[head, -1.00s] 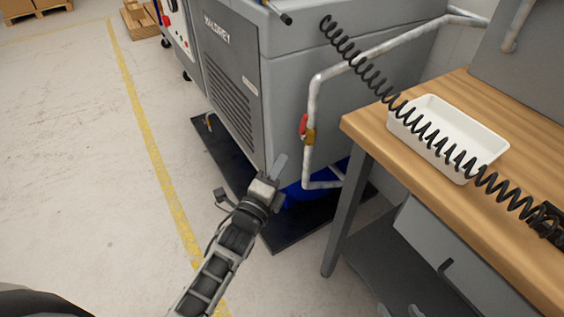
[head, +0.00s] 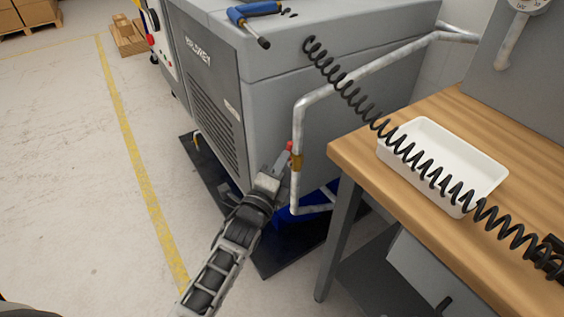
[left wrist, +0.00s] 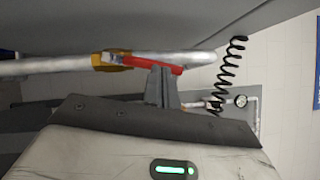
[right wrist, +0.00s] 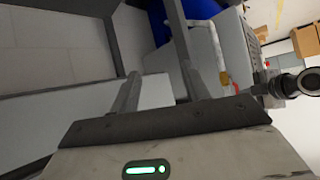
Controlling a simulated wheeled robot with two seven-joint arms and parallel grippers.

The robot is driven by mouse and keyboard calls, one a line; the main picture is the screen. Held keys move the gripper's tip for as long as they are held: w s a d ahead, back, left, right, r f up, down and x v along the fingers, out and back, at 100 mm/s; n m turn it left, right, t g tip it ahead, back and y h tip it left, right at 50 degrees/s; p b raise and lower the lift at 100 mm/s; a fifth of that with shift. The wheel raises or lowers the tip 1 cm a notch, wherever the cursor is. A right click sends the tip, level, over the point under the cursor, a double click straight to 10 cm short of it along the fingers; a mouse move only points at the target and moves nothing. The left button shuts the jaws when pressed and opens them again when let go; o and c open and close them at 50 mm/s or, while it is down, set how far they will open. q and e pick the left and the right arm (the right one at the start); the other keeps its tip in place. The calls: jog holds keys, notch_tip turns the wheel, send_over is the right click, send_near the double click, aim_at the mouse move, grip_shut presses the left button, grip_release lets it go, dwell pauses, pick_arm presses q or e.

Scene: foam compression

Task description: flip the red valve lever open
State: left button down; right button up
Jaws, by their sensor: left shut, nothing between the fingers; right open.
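The red valve lever (head: 290,147) sits on a brass valve body (head: 296,162) on the vertical run of the pale pipe (head: 298,125). In the left wrist view the red lever (left wrist: 150,64) lies along the pipe, beside the brass valve (left wrist: 110,60). My left gripper (head: 283,158) is shut and empty, with its fingertips at the lever; in the left wrist view the fingertips (left wrist: 161,70) overlap it, and I cannot tell whether they touch. My right gripper (right wrist: 183,95) is open and empty; it is outside the head view.
The grey machine cabinet (head: 290,70) stands behind the pipe. A wooden workbench (head: 350,150) with a white tray (head: 465,200) is on the right. A black coiled hose (head: 350,90) hangs across the pipe. Open floor (head: 60,180) lies left.

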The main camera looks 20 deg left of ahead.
pick_arm(q)
jog(key=s+a+n+p, duration=0.1)
jog(key=s+a+p, duration=0.1)
jog(key=s, duration=1)
jog(key=shift+s+a+r+g, duration=0.3)
jog(key=shift+s+r, duration=0.1)
pick_arm(e)
jog(key=shift+s+r, duration=0.4)
jog(key=shift+s, duration=0.2)
jog(key=shift+d, duration=0.1)
pick_arm(q)
jog(key=s+d+f+n+g, duration=0.2)
jog(key=s+f+n+g, duration=0.2)
jog(key=n, duration=0.5)
jog(key=s+d+f+n+g+h, duration=0.1)
jog(key=s+d+f+n+g, duration=0.1)
jog(key=s+f+n+g, duration=0.2)
jog(key=s+f+n, duration=0.2)
jog(key=s+n, duration=0.2)
jog(key=n, duration=0.1)
jog(key=shift+s+d+g, duration=0.2)
jog(key=shift+d+g, duration=0.15)
jog(key=shift+g, duration=0.05)
pick_arm(e)
jog(key=shift+c, duration=0.4)
